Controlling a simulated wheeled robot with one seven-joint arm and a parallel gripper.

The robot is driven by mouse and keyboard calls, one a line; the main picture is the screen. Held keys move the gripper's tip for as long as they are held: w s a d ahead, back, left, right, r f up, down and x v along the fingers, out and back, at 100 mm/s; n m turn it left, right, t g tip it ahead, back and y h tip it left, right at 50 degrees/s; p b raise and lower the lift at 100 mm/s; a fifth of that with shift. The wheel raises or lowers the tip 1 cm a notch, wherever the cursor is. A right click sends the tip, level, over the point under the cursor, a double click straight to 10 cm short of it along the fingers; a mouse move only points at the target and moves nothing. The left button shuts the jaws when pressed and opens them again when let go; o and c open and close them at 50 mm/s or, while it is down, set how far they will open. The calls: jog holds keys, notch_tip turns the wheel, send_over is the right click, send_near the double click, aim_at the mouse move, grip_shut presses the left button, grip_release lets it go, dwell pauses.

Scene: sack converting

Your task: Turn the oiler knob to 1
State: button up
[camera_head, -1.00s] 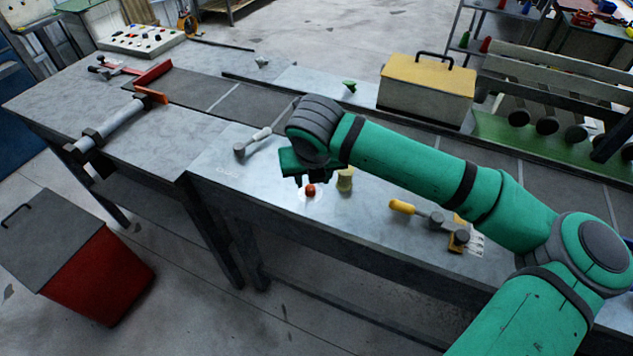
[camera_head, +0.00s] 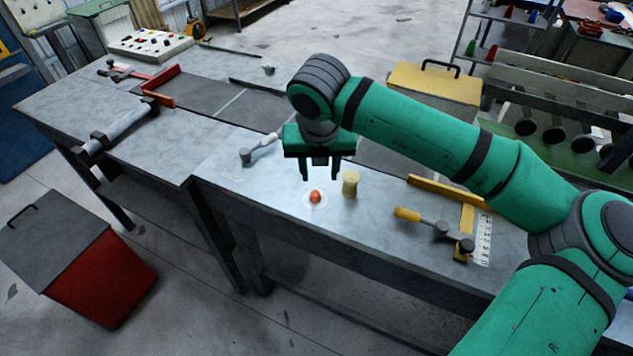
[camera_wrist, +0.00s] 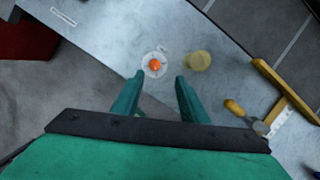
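The oiler knob is a small orange-red knob (camera_head: 315,196) on a pale round dial on the grey bench top. It also shows in the wrist view (camera_wrist: 154,65), just beyond my fingertips. The dial's marks are too small to read. My gripper (camera_head: 320,177) points down above the bench, slightly behind the knob, and does not touch it. In the wrist view the two fingers (camera_wrist: 158,78) stand apart with nothing between them. A pale yellow cylinder (camera_head: 350,183) stands close to the right of the knob.
A yellow-handled clamp (camera_head: 425,220) and a yellow angle stop (camera_head: 467,205) lie right of the cylinder. A lever with a pale handle (camera_head: 260,148) is left behind my gripper. A yellow box (camera_head: 435,84) stands behind my arm. The bench left of the knob is mostly clear.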

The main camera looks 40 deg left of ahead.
aim_at(315, 193)
jog(key=a+f+m, duration=0.1)
jog(key=f, duration=0.2)
jog(key=w+f+m+g+h, duration=0.1)
jog(key=f, duration=0.2)
jog(key=a+f+m+g+h, duration=0.1)
jog(key=f, duration=0.2)
jog(key=shift+w+a+f, duration=0.3)
jog(key=shift+a+f, duration=0.05)
jog(key=shift+c, duration=0.4)
jog(key=shift+w, duration=0.1)
grip_shut()
